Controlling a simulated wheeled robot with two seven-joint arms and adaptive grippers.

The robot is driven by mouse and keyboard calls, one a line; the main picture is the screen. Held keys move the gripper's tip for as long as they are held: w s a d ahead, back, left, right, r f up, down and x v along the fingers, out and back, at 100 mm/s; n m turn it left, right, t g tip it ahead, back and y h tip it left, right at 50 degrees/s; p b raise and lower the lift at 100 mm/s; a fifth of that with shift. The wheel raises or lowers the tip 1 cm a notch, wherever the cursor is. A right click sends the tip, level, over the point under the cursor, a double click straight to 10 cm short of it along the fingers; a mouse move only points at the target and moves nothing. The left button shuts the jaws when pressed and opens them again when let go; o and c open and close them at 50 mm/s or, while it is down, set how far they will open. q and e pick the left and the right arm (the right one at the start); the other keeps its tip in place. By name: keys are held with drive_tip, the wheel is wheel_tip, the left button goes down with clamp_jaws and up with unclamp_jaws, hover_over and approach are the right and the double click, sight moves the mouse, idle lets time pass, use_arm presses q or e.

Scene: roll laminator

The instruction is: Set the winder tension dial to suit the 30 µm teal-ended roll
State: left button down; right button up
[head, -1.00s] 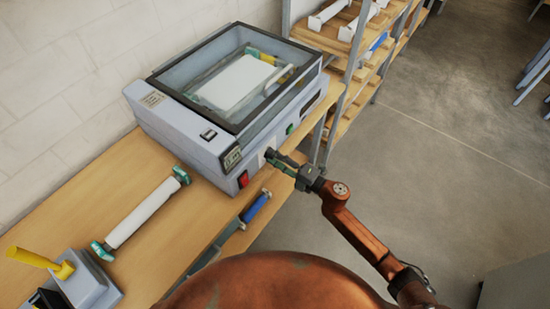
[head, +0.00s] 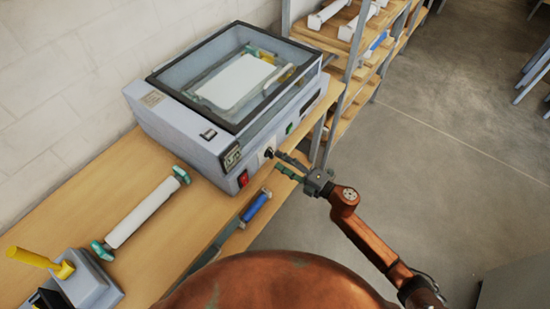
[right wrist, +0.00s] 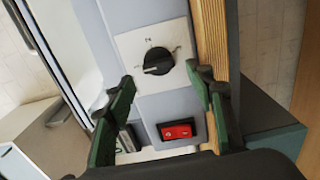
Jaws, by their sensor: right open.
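The winder tension dial is a black knob (right wrist: 158,61) on a white plate (right wrist: 178,36) in the right wrist view; it also shows small on the laminator's front in the head view (head: 268,153). The plate's marks are too small to read. My right gripper (right wrist: 160,98) is open and empty, its green-padded fingers short of the knob and either side of it. In the head view my right gripper (head: 279,161) is just right of the dial, apart from it. The teal-ended white roll (head: 142,212) lies on the bench. My left gripper is not in view.
The grey laminator (head: 185,122) has a clear lid (head: 240,75). A red switch (right wrist: 178,130) sits near the dial. A yellow-handled device (head: 85,285) stands at the bench's left. A blue roll (head: 256,206) lies below the bench edge.

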drive_tip(key=v, duration=0.8)
drive_tip(key=shift+d, duration=0.15)
drive_tip(key=shift+s, duration=0.1)
